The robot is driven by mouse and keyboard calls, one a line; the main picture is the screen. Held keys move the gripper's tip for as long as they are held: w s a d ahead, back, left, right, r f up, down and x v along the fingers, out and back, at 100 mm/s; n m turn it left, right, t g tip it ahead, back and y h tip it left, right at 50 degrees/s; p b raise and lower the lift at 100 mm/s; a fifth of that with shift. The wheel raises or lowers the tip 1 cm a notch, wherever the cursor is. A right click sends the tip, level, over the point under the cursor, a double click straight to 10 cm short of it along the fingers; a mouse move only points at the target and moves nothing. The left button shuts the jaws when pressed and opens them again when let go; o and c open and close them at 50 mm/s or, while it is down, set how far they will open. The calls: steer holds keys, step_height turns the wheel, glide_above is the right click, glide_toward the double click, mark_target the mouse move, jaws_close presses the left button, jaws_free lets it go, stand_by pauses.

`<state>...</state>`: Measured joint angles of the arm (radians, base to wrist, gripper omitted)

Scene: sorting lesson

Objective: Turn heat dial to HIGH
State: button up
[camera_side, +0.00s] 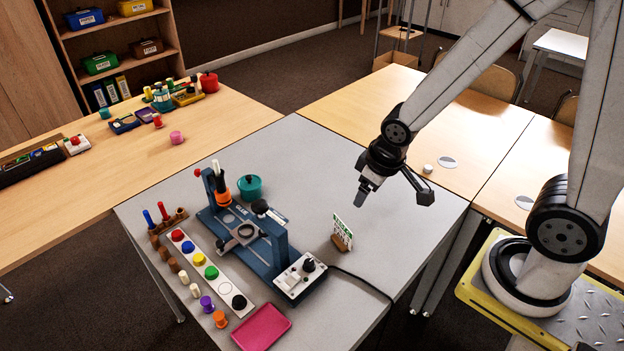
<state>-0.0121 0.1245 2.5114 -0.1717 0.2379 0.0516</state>
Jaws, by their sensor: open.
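The heat dial appears to be a black knob (308,264) on the white control box (297,279) at the front right of a blue machine (273,238). The dial's marks and setting are too small to read. My gripper (394,198) is open and empty, above the right part of the grey table, up and to the right of the control box. It is apart from the dial and touches nothing.
A small card in a wooden stand (342,238) stands between the control box and my gripper. A black cable (365,280) runs right from the box. A pink tray (262,328), a strip of coloured caps (211,272) and a teal pot (250,187) surround the machine.

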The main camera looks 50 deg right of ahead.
steer(key=w+a+f+n, duration=0.2)
steer(key=w+f+n, duration=0.25)
steer(key=f, duration=0.25)
steer(key=n+y, duration=0.3)
steer(key=y, duration=0.1)
glide_toward(309, 262)
steer(key=f, duration=0.1)
steer(key=shift+w+a+f, duration=0.1)
steer(key=shift+w+a, duration=0.05)
steer(key=shift+a, duration=0.2)
steer(key=shift+f, duration=0.1)
steer(key=shift+x, duration=3.75)
steer(key=shift+d, duration=0.1)
jaws_close()
